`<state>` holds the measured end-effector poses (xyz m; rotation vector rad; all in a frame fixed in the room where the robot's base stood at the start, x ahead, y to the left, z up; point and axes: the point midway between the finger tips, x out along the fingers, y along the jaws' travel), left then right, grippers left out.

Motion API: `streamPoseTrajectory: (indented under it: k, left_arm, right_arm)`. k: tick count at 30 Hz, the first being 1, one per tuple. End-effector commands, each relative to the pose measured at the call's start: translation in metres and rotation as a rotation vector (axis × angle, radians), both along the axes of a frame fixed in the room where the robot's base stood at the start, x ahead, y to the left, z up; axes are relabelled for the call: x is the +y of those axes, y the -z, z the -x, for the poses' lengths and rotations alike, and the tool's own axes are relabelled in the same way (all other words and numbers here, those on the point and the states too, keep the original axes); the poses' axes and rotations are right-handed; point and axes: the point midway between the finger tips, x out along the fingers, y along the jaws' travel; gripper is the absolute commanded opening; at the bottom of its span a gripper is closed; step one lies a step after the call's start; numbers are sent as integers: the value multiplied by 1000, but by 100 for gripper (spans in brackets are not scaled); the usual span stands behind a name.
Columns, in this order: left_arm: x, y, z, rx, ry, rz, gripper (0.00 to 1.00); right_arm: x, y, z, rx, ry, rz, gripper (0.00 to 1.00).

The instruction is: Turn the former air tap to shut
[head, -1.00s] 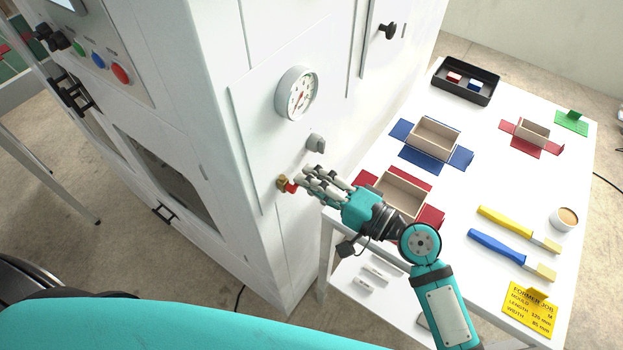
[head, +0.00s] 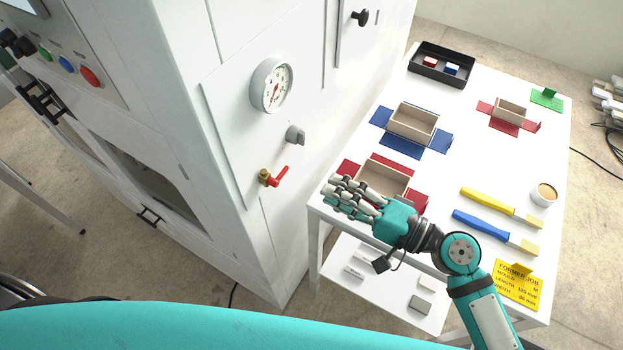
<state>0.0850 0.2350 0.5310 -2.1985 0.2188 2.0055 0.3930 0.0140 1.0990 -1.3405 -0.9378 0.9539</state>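The former air tap (head: 264,178) is a small brass valve low on the white machine's side panel. Its red lever (head: 279,175) is fully visible and points right and slightly up in the picture, roughly crosswise to the thin vertical line below the tap. My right gripper (head: 340,192) is to the right of the tap, clear of the lever. Its fingers are extended, hold nothing visible, and appear over the near left corner of the table, in front of a red-flapped box. My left gripper is not in view.
A round gauge (head: 271,86) and grey knob (head: 295,135) are above the tap. The white table (head: 480,165) carries boxes on blue and red blanks, a black tray (head: 442,66), two brushes, a cup (head: 544,194) and a yellow job card (head: 516,286).

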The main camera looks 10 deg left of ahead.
Motion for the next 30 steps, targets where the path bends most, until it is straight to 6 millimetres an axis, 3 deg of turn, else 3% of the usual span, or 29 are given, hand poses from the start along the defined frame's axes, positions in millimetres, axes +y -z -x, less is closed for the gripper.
streamPoseTrajectory:
  k: [3,8,26,30]
  left_arm:
    - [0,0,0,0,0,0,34]
    - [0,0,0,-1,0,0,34]
    - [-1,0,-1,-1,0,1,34]
    - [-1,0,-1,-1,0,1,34]
  right_arm:
    - [-17,1,7,2,-1,2,34]
    - [-28,0,10,0,0,1,34]
    - [-28,0,11,-3,-2,3,34]
    - [-25,10,23,-63,-25,87,34]
